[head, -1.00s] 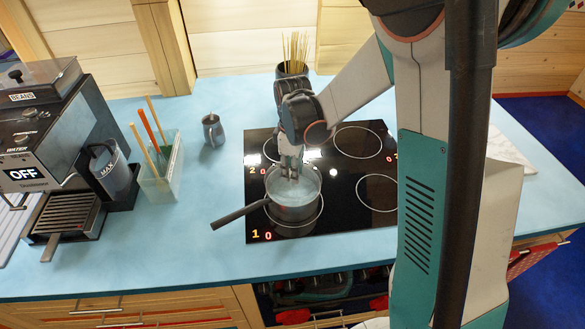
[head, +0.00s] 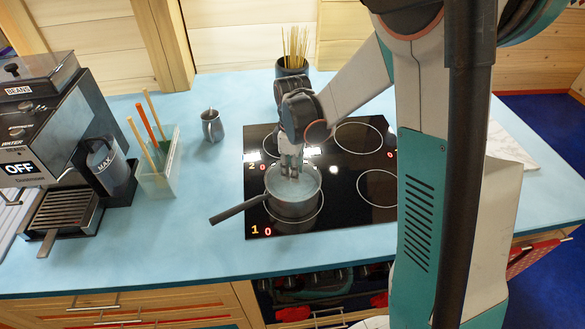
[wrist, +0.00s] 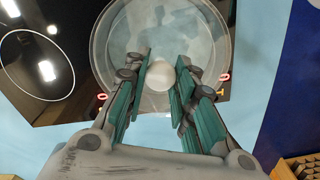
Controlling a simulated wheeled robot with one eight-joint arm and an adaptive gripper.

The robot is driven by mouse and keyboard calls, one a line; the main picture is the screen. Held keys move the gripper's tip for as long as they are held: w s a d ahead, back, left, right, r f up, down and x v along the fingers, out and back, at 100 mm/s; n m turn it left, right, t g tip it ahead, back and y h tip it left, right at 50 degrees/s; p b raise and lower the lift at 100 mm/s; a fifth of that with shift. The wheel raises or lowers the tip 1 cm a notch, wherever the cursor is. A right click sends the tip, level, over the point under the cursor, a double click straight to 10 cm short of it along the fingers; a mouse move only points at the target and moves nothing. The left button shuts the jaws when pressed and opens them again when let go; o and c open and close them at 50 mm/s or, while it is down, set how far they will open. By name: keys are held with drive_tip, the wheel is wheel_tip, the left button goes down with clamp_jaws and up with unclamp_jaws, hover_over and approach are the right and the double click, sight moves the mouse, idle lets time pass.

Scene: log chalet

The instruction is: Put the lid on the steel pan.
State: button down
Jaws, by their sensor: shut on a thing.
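The steel pan (head: 292,208) stands on the front left ring of the black hob, its dark handle pointing to the lower left. My gripper (head: 291,172) points down over the pan's mouth. In the wrist view my gripper (wrist: 163,82) has its fingers shut on the pale round knob of the clear glass lid (wrist: 190,35). The lid (head: 309,184) lies over the pan's opening in the head view, roughly centred and about level. I cannot tell whether its rim touches the pan all round. The fingers hide part of the lid.
The black hob (head: 350,195) sits in a blue worktop (head: 180,235). A small metal jug (head: 212,127), a clear holder with sticks (head: 158,180) and a coffee machine (head: 45,150) stand to the left. A dark pot of skewers (head: 291,67) is behind. The worktop left of the pan is clear.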

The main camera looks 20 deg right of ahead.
drive_tip(key=c, duration=1.2)
unclamp_jaws()
drive_tip(key=shift+c, duration=0.2)
drive_tip(key=shift+o, duration=0.4)
drive_tip(key=o, duration=0.4)
drive_tip(key=shift+r+p, duration=2.15)
drive_tip(key=shift+r, duration=1.35)
